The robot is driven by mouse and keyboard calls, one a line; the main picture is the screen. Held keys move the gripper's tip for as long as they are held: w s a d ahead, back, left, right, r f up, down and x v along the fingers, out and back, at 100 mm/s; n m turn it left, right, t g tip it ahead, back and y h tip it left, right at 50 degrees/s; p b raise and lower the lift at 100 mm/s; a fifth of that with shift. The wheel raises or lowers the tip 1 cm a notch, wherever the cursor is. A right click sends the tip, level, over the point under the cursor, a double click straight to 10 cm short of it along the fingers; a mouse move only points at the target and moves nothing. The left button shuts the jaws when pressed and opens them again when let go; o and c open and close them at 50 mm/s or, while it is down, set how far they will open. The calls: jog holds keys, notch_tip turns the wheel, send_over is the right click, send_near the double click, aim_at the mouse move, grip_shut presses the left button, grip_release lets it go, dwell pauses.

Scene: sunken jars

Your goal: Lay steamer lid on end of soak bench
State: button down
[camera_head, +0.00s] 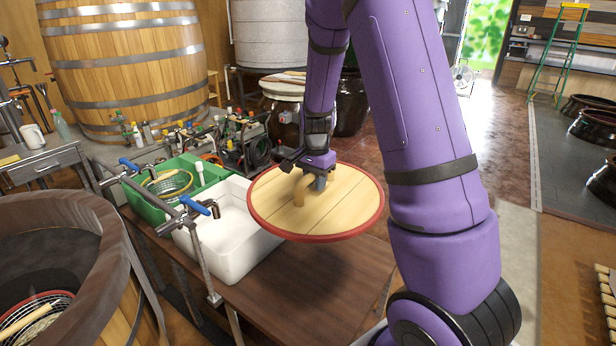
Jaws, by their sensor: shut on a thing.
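The steamer lid (338,211) is a round pale wooden disc with a red-brown rim and a raised handle on top. My gripper (310,183) is shut on the lid's handle, with the fingers pointing down from above. The lid appears held slightly tilted above the brown soak bench (318,297), on the side right of the white basin. A dark shadow lies on the bench top below the lid. The lid hides part of the bench's far end, and my arm covers the area to the right.
A white basin (226,262) stands on the bench left of the lid, close to its rim. A green crate (150,205) sits beyond it. Taps with blue handles (195,206) rise at left. A large wooden tub (100,240) is at front left. The bench's front part is bare.

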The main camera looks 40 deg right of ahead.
notch_tip(320, 180, down, 37)
jog(key=shift+d+r, duration=0.1)
dwell(1.5)
jog(key=shift+f, duration=0.45)
dwell(0.6)
jog(key=c, duration=0.8)
grip_release()
notch_tip(320, 180, up, 11)
